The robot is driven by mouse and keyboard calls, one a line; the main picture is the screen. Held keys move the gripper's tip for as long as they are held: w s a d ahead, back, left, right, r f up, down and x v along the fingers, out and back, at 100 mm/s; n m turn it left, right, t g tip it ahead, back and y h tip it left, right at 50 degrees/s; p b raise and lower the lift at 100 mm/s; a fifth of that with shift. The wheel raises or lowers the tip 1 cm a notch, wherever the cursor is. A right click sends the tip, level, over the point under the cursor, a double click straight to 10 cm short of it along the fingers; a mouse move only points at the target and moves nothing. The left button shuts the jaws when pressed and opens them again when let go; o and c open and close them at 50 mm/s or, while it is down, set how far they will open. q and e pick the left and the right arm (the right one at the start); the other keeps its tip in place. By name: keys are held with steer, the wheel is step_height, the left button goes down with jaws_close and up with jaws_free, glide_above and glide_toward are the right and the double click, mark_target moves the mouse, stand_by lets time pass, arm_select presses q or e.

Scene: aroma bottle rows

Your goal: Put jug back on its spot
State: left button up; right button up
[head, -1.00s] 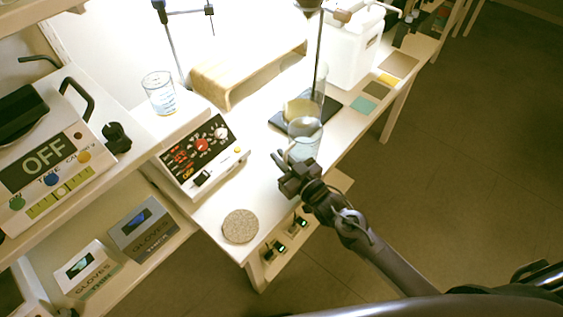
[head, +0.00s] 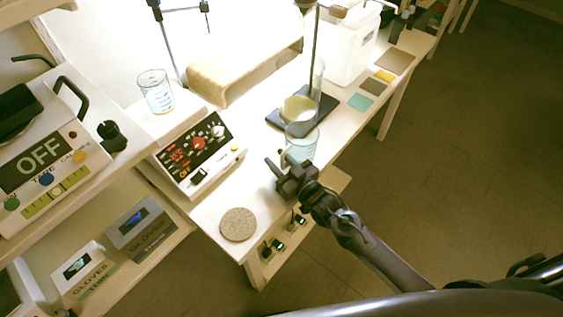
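The clear jug (head: 303,146) stands on the white bench in front of the dark stand base, its handle on the left side, towards my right gripper. My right gripper (head: 279,163) is just left of and in front of the jug, with its fingers spread apart by the handle. I cannot tell whether a finger touches the handle. A round speckled cork mat (head: 238,225) lies bare at the near end of the bench. My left gripper is not in view.
A vessel with pale yellow liquid (head: 298,108) sits on the dark stand base (head: 273,122) behind the jug. A control box (head: 199,156) with red digits and a glass beaker (head: 156,92) are to the left. Coloured squares (head: 361,102) lie to the right.

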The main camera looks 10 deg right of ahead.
steer(key=v, duration=1.2)
steer(key=shift+r, duration=0.1)
